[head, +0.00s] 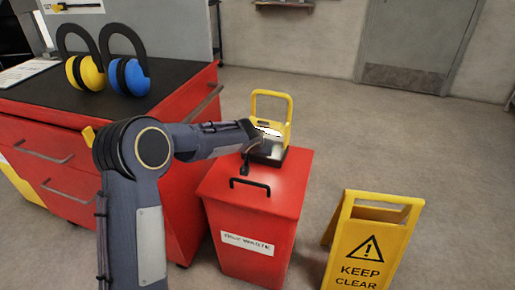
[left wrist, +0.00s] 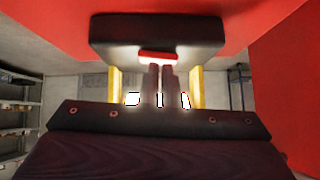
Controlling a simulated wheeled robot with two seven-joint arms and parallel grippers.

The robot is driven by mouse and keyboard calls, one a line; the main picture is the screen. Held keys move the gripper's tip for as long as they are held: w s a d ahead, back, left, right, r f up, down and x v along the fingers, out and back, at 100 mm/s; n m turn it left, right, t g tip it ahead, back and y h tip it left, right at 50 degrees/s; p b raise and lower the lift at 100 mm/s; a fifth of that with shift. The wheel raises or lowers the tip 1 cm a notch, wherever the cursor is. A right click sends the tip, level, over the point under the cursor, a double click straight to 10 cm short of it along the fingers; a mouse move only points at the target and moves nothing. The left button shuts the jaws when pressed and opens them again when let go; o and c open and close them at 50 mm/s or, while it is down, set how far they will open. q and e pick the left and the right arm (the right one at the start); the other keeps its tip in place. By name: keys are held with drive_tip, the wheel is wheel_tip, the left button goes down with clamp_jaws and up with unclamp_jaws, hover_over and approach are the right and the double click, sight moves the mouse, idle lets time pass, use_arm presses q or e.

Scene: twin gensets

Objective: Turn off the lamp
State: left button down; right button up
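The lamp, with a yellow frame (head: 289,108) and a black base (head: 270,154), stands on the lid of a red waste bin (head: 251,205). Its light is on, glowing white behind my left wrist. In the left wrist view the black base (left wrist: 110,35) is at the top, with a red button (left wrist: 158,56) on it. My left gripper (left wrist: 161,70) has its two fingers close together and empty, with the tips just at the red button. I cannot tell whether they touch it. In the head view the fingers are mostly hidden at the lamp. My right gripper is not in view.
A red tool cabinet (head: 60,150) with a black top stands at the left, holding yellow (head: 75,72) and blue (head: 133,78) ear defenders. A yellow floor sign (head: 368,245) stands right of the bin. The floor behind is clear.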

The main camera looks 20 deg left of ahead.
use_arm(q)
drive_tip(key=shift+s+d+f, duration=0.1)
drive_tip(key=shift+d+f, duration=0.05)
drive_tip(key=shift+d, duration=0.25)
drive_tip(key=w+r+p+v, duration=0.1)
drive_tip(key=v, duration=0.5)
drive_tip(key=w+d+r+p+v, duration=0.1)
drive_tip(key=p+v, duration=0.1)
drive_tip(key=v, duration=0.5)
drive_tip(key=shift+a+r+y, duration=0.1)
drive_tip(key=shift+a+y, duration=0.2)
drive_tip(key=shift+a, duration=0.25)
